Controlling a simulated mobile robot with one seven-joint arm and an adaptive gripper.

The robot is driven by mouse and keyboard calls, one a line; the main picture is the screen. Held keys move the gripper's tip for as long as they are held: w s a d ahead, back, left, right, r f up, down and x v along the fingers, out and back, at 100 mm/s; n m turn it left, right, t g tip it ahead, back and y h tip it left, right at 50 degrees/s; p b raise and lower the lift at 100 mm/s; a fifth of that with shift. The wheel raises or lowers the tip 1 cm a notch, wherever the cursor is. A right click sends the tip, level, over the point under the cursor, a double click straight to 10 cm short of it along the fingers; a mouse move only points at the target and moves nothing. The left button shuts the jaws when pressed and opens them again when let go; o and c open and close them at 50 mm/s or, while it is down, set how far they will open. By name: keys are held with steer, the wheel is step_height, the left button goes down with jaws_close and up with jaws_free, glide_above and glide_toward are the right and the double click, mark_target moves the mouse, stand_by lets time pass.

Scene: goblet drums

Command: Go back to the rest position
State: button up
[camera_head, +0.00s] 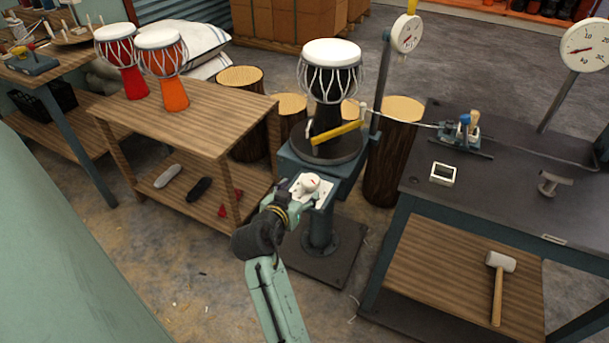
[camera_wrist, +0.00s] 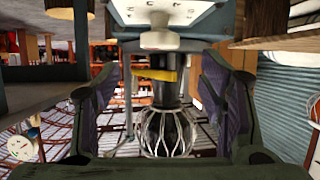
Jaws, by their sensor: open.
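My gripper (camera_head: 284,203) is open in front of the blue-grey drum stand, close to its white control panel (camera_head: 321,197) with a round knob (camera_head: 310,182). In the wrist view, which is upside down, my gripper (camera_wrist: 158,88) has its two fingers spread apart with nothing held between them. The knob (camera_wrist: 160,40) shows beyond the fingertips; I cannot tell whether anything touches. A black goblet drum (camera_head: 330,82) with a white head stands upright on the stand's round plate (camera_head: 327,152). The drum shows upside down between the fingers in the wrist view (camera_wrist: 166,130).
A yellow bar (camera_head: 336,132) lies across the drum's lower part. Left is a wooden table (camera_head: 200,105) with red (camera_head: 131,82) and orange (camera_head: 175,94) drums. Right is a dark workbench (camera_head: 505,185) with a gauge (camera_head: 586,50) and a mallet (camera_head: 498,280) below. Log stumps (camera_head: 390,165) stand behind.

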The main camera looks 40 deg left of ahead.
steer(key=shift+v, duration=0.9)
